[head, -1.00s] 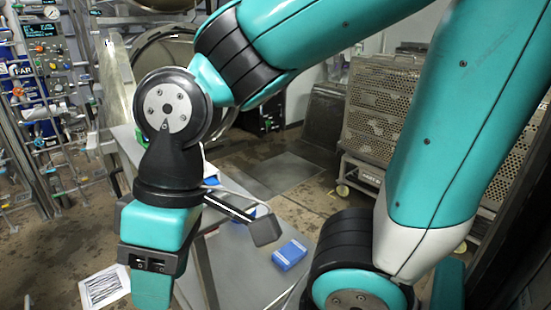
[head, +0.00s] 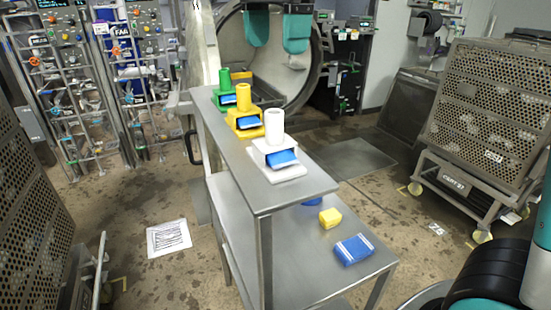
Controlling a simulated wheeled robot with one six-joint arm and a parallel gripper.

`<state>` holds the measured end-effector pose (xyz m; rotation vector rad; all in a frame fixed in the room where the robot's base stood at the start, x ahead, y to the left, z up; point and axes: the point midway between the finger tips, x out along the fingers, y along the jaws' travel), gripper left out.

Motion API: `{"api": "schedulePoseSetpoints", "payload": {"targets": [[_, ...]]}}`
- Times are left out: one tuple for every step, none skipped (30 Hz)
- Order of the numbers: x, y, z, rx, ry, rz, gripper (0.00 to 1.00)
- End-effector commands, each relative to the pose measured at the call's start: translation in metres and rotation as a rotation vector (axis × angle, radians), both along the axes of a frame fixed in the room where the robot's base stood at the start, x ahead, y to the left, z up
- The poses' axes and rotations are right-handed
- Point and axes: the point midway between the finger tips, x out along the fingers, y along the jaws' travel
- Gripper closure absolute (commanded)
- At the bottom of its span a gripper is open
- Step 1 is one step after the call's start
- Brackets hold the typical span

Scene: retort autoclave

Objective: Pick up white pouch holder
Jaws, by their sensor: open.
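The white pouch holder (head: 275,127) stands upright at the near end of the steel cart's top shelf (head: 262,192). It has a square base, a tall round post and a blue pouch (head: 282,158) in its front slot. My gripper (head: 276,44) shows only as two teal fingers hanging from the top edge. The fingers are spread apart with nothing between them. In the picture they are above the white holder and not touching it. The rest of the gripper is out of frame.
A yellow pouch holder (head: 244,99) and a green one (head: 225,80) stand behind the white holder in a row. The lower shelf holds a yellow block (head: 330,217) and a blue pack (head: 354,249). A perforated crate cart (head: 500,100) stands at right.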

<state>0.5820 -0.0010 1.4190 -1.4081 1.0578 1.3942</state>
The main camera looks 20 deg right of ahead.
Motion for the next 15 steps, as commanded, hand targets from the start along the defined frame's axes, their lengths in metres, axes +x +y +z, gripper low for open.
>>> {"api": "schedulePoseSetpoints", "payload": {"targets": [[0.004, -0.001, 0.005, -0.001, 0.004, -0.081, 0.23], [0.006, -0.001, 0.009, -0.002, 0.007, -0.126, 0.23], [0.007, -0.002, 0.012, -0.003, 0.011, -0.173, 0.23], [0.007, -0.002, 0.013, -0.003, 0.013, -0.198, 0.23], [0.008, -0.002, 0.012, -0.004, 0.015, -0.216, 0.23], [0.008, -0.002, 0.009, -0.004, 0.017, -0.231, 0.23], [0.008, -0.002, 0.006, -0.005, 0.019, -0.237, 0.23], [0.007, -0.002, 0.001, -0.005, 0.019, -0.24, 0.23], [0.007, -0.003, -0.007, -0.005, 0.02, -0.24, 0.23], [0.007, -0.003, -0.013, -0.005, 0.02, -0.239, 0.23], [0.007, -0.003, -0.02, -0.006, 0.02, -0.239, 0.23], [0.007, -0.003, -0.029, -0.006, 0.02, -0.238, 0.23], [0.006, -0.003, -0.036, -0.006, 0.022, -0.237, 0.23], [0.007, -0.002, -0.043, -0.006, 0.021, -0.237, 0.23], [0.006, -0.003, -0.052, -0.006, 0.021, -0.236, 0.23]]}}
